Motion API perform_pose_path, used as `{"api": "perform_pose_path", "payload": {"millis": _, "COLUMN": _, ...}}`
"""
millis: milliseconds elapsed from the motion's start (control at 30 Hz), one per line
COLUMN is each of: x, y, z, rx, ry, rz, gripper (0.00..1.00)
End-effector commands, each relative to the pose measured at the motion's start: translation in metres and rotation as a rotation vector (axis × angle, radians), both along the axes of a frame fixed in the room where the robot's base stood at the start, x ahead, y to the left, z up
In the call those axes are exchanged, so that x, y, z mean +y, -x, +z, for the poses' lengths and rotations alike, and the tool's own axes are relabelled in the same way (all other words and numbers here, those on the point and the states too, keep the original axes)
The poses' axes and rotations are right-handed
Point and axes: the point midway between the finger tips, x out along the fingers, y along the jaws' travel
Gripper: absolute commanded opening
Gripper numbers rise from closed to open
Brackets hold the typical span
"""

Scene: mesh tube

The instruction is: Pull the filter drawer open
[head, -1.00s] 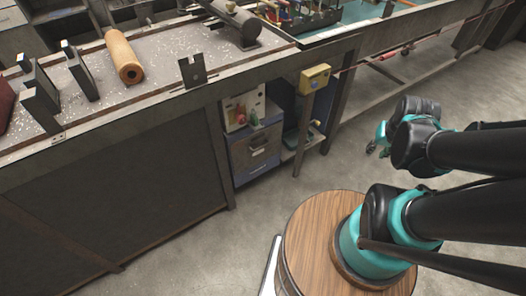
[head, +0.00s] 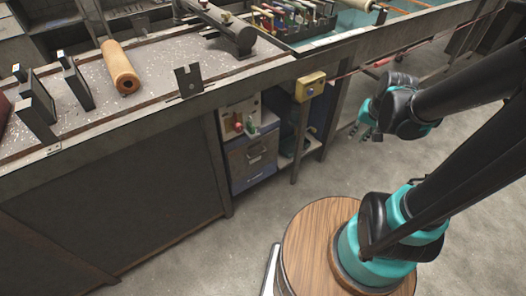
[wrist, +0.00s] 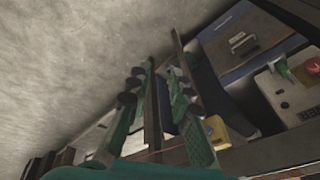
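The filter drawer (head: 252,157) is the dark front with a small pale handle (head: 256,156) on the blue cabinet under the bench in the head view; it looks shut. In the wrist view the drawer front (wrist: 257,38) is upper right, turned askew, with its handle (wrist: 241,43) in plain sight. My gripper (head: 364,129) is to the right of the cabinet, well apart from it. In the wrist view my gripper (wrist: 156,76) has its two green fingers spread, with nothing held between them; the handle is to the right of the fingertips.
A white control panel with red and green knobs (head: 240,121) sits directly above the drawer. A yellow box (head: 311,85) hangs on the bench edge by a post, between my gripper and the cabinet. Open concrete floor (head: 200,245) lies in front of the bench.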

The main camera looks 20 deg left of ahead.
Motion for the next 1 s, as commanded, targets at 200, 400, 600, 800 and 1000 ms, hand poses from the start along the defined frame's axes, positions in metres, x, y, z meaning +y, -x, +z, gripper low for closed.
{"api": "perform_pose_path", "payload": {"millis": 200, "x": 0.045, "y": -0.056, "z": -0.01, "rx": 0.072, "ry": -0.087, "rz": -0.068, "gripper": 0.2}}
{"api": "perform_pose_path", "payload": {"millis": 400, "x": 0.091, "y": -0.099, "z": -0.032, "rx": 0.149, "ry": -0.155, "rz": -0.134, "gripper": 0.2}}
{"api": "perform_pose_path", "payload": {"millis": 600, "x": 0.141, "y": -0.135, "z": -0.065, "rx": 0.234, "ry": -0.212, "rz": -0.2, "gripper": 0.2}}
{"api": "perform_pose_path", "payload": {"millis": 800, "x": 0.193, "y": -0.161, "z": -0.109, "rx": 0.324, "ry": -0.254, "rz": -0.264, "gripper": 0.2}}
{"api": "perform_pose_path", "payload": {"millis": 1000, "x": 0.246, "y": -0.174, "z": -0.163, "rx": 0.422, "ry": -0.283, "rz": -0.328, "gripper": 0.2}}
